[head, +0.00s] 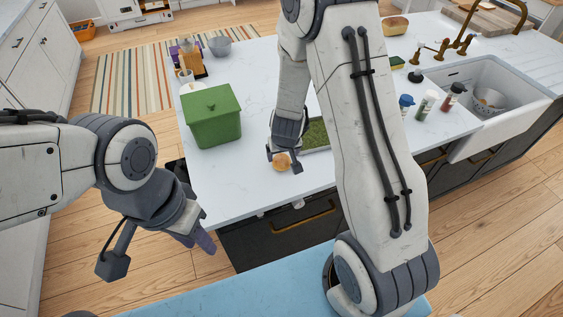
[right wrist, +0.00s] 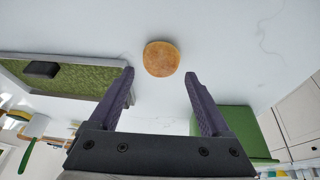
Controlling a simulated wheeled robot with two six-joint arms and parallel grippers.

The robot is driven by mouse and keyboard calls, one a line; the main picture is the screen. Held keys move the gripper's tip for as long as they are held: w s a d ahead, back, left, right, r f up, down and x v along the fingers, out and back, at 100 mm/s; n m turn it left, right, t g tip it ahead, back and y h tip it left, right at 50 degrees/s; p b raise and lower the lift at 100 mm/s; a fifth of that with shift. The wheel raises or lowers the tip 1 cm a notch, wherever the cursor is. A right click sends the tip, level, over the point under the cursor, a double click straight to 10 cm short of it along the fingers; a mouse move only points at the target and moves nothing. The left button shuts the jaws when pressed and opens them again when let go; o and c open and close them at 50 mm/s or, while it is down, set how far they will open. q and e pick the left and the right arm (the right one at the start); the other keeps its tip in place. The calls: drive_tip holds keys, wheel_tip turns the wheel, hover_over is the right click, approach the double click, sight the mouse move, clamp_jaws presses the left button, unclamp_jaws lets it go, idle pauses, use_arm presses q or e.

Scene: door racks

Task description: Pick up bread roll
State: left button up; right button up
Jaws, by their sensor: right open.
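The bread roll (head: 281,162) is small, round and golden brown. It lies on the white countertop near its front edge. In the right wrist view the roll (right wrist: 161,59) shows whole, just beyond and between the fingertips. My right gripper (head: 284,157) is open above the roll, with nothing between its fingers; its open fingers also show in the right wrist view (right wrist: 158,75). My left gripper (head: 160,255) hangs off the counter to the left, over the floor. Its fingers are partly hidden by its wrist, so I cannot tell whether it is open.
A green lidded box (head: 212,118) stands left of the roll. A green-surfaced tray (head: 316,134) lies just right of my right gripper, partly hidden by my arm. Several bottles (head: 425,104) stand beside the sink (head: 505,93). Bare counter lies between box and roll.

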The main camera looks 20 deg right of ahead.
sight(282, 160)
drive_tip(key=shift+x, duration=3)
drive_tip(key=shift+s+a, duration=0.1)
drive_tip(key=shift+a, duration=0.05)
drive_tip(key=c, duration=1)
